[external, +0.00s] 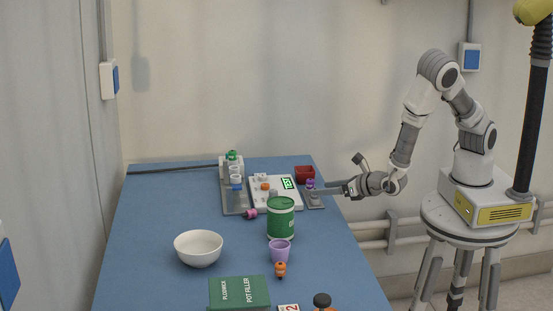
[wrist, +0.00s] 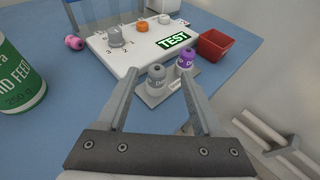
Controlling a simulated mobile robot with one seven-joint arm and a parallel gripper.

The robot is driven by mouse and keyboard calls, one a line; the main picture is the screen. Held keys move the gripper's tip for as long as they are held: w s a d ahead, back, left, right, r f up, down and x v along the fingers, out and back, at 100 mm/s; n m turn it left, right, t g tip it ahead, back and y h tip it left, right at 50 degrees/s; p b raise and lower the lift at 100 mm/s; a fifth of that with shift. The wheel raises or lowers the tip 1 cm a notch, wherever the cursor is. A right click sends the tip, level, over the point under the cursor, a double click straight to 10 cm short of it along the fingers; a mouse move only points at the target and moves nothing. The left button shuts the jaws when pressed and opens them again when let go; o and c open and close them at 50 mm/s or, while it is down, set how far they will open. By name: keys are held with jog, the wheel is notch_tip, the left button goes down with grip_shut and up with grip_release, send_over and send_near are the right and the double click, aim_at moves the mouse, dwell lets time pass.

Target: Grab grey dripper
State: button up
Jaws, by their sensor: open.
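A grey dripper (wrist: 157,76) stands upright on a small grey tray (wrist: 152,97), beside a purple dripper (wrist: 186,58). The purple dripper also shows in the external view (external: 310,183). In the wrist view my gripper (wrist: 160,73) is open, with its fingers to either side of the grey dripper; whether they touch it I cannot tell. In the external view my gripper (external: 315,191) reaches in from the right at the table's right edge. Another grey piece (wrist: 115,37) stands on the white board (wrist: 150,50), near an orange piece (wrist: 142,26).
The board has a green TEST display (wrist: 173,40). A red box (wrist: 214,45) stands beyond the drippers. The blue table (external: 150,230) is clear at left.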

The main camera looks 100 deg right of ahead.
jog(key=x, duration=0.4)
jog(key=shift+w+f, duration=0.25)
jog(key=shift+c, duration=0.3)
grip_shut()
